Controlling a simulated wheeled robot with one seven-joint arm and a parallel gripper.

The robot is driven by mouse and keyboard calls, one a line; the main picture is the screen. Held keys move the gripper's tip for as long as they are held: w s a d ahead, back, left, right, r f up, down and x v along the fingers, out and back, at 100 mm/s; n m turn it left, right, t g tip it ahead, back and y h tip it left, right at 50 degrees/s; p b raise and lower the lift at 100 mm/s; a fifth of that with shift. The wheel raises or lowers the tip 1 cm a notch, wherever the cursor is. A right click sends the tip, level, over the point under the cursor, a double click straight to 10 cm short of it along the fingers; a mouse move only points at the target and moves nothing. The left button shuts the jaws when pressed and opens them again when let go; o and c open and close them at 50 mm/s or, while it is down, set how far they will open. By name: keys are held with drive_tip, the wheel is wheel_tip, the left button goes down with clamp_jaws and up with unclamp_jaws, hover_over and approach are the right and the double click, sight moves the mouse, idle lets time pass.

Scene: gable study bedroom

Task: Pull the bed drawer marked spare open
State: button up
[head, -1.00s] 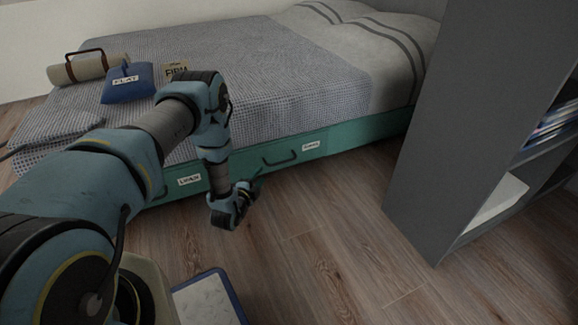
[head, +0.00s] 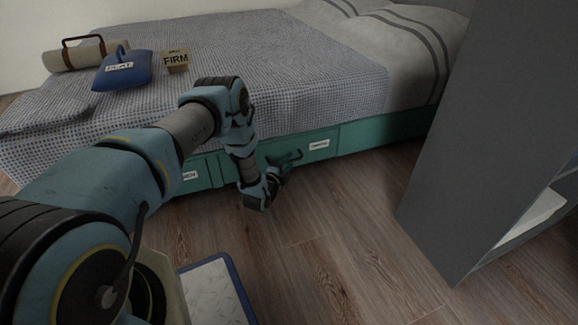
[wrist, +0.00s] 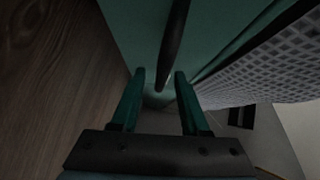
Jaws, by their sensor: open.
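The bed's green side holds a drawer front (head: 330,140) with a small white label (head: 319,145), whose lettering is too small to read surely. Its dark bar handle (wrist: 174,45) shows in the wrist view, running down between my two green fingers. My gripper (wrist: 160,76) is open, with a finger on each side of the bar's near end. I cannot tell whether either finger touches it. In the head view my gripper (head: 287,162) is at this handle and partly covers it. The drawer looks flush with the bed side.
A neighbouring drawer's label (head: 189,176), ending in "EN", is partly hidden by my arm. A grey shelf unit (head: 440,150) stands right. A blue-edged tray (head: 238,285) lies low in front. Wooden floor (head: 340,235) before the drawer is clear.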

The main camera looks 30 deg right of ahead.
drive_tip(key=shift+w+d, duration=0.35)
drive_tip(key=shift+d, duration=0.05)
drive_tip(key=shift+f, duration=0.1)
clamp_jaws()
idle(1.2)
